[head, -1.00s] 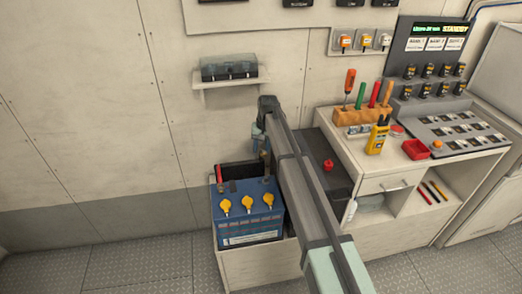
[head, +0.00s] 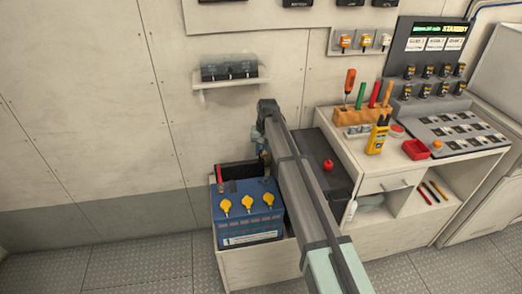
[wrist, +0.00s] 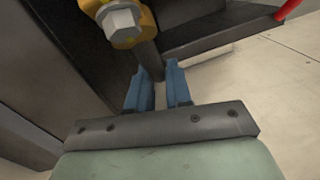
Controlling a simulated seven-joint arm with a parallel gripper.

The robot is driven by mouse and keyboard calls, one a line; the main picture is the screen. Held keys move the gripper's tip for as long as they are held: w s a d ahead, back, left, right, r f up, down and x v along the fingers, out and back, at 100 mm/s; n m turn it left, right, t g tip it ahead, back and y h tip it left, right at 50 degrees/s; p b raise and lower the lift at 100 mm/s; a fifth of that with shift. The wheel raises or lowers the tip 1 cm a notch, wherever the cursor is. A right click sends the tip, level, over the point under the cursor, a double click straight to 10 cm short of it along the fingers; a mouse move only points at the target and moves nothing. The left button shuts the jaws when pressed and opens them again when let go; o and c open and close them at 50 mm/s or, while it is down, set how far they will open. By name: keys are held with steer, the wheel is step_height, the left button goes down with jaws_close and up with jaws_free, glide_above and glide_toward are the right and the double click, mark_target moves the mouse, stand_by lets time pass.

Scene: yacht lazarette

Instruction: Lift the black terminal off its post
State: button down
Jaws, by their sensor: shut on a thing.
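The blue battery (head: 247,222) with yellow caps stands in an open box at lower centre in the head view. My gripper (wrist: 160,82) has its blue fingers closed around a dark stem of the black terminal (wrist: 148,58) in the wrist view. At the terminal's upper end is a brass-coloured ring (wrist: 121,40) around a pale grey hexagonal piece. In the head view my arm hides most of the terminal and the battery's back right corner. I cannot tell whether the ring is seated on its post.
A red terminal and cable (head: 219,174) stand at the battery's back left. To the right is a workbench (head: 402,160) with a tool block (head: 361,119) and a yellow meter (head: 377,138). A wall shelf (head: 231,84) holds a clear box. Floor on the left is free.

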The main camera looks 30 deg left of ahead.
steer(key=shift+w, duration=0.1)
stand_by(0.3)
steer(key=shift+w+a+g+h, duration=0.3)
steer(key=shift+a+h, duration=0.05)
steer(key=shift+h, duration=0.05)
steer(key=c, duration=1.1)
jaws_free()
steer(key=shift+s+d, duration=0.1)
